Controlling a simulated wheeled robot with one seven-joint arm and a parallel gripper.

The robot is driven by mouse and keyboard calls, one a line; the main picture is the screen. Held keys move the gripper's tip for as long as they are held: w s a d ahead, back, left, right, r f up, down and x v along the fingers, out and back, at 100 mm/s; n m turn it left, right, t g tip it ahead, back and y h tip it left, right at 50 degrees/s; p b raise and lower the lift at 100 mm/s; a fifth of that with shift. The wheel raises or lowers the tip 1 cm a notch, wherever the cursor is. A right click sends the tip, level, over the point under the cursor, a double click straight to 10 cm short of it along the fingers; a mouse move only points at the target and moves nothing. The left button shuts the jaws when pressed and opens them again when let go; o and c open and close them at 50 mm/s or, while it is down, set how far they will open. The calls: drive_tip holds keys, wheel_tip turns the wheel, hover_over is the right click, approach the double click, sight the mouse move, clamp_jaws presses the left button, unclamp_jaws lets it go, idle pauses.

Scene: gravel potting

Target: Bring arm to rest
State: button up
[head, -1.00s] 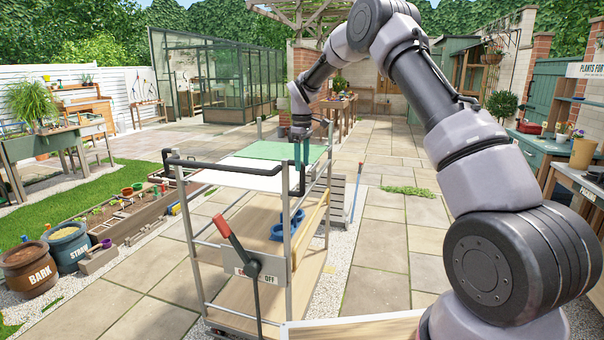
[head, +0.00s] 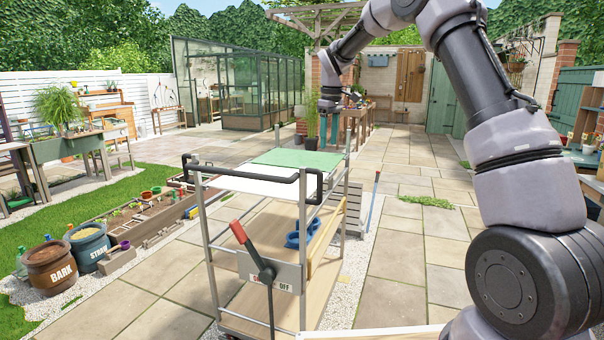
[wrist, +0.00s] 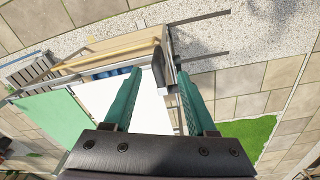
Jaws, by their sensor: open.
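My gripper (head: 329,138) hangs at the end of my raised arm, fingers pointing down, with nothing between them. The cart (head: 209,235) has metal posts, a black handle (head: 250,172) and a red-tipped lever (head: 239,233). My gripper looks clear of the cart, though its exact height is hard to tell.
Bark (head: 50,270) and stone (head: 90,243) tubs and a planter bed stand at left. Benches line the right side. Open paving (head: 420,260) lies right of the cart.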

drive_tip(key=s+d+r+m+t, duration=0.1)
drive_tip(key=s+d+r+m, duration=0.15)
drive_tip(key=s+r, duration=0.3)
drive_tip(key=s+d+r+m+t+y, duration=0.1)
drive_tip(key=s+d+r+m, duration=0.1)
drive_tip(key=s+d+r, duration=0.35)
drive_tip(key=s+d+r+m+t, duration=0.1)
drive_tip(key=s+r+m, duration=0.15)
drive_tip(key=s, duration=0.55)
drive_tip(key=s+d+f+m+t, duration=0.1)
drive_tip(key=s+d+m, duration=0.1)
drive_tip(key=s, duration=0.7)
drive_tip(key=s+d+f+m+t, duration=0.1)
drive_tip(key=s+m, duration=0.3)
drive_tip(key=s, duration=0.6)
drive_tip(key=shift+d+f+m+t+y, duration=0.15)
drive_tip(key=shift+d+m+t+y, duration=0.2)
drive_tip(key=shift+d+t, duration=0.45)
